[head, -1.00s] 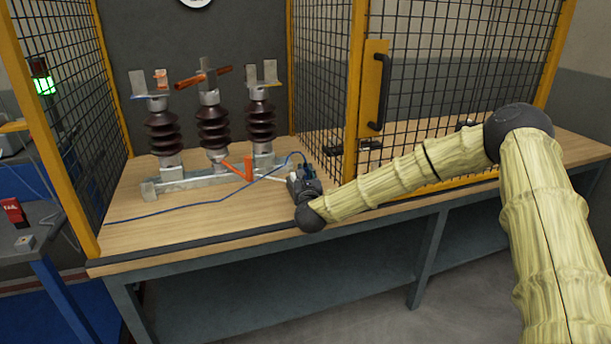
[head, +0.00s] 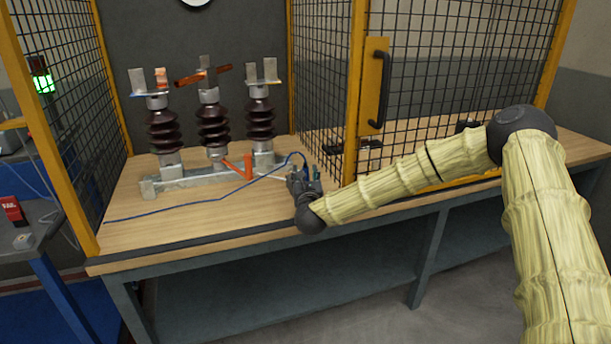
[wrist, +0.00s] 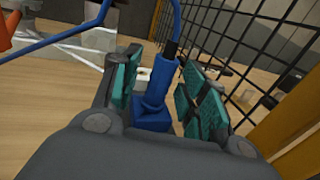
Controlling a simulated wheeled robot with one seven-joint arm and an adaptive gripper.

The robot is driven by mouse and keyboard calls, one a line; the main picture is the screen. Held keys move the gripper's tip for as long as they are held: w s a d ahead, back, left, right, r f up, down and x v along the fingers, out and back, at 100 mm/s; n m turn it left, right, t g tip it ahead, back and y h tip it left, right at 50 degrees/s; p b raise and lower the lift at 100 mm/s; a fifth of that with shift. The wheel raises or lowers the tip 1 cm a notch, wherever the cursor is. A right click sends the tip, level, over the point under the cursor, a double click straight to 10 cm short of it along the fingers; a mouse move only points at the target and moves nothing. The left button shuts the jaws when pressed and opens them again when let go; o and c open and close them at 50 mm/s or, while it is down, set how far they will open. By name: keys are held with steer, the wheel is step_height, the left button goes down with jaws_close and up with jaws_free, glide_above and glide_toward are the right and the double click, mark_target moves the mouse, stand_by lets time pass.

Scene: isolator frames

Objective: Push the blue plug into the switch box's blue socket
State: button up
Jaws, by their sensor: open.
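The blue plug (wrist: 154,95) stands between the teal finger pads of my gripper (wrist: 163,72) in the wrist view, with its cable rising from its top. The pads are spread apart, with a visible gap on the right side of the plug. In the head view my gripper (head: 307,178) is low over the bench's front part, beside the cage post. The blue cable (head: 200,209) runs from the left across the bench to my gripper.
Three brown insulators (head: 213,127) stand on a metal base behind and left of my gripper, with an orange lever (head: 240,168) near it. A yellow-framed mesh door (head: 374,90) stands close on the right. The bench top (head: 150,228) at front left is clear except for the cable.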

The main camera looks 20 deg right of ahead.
steer(key=v, duration=1.1)
steer(key=shift+s, duration=0.15)
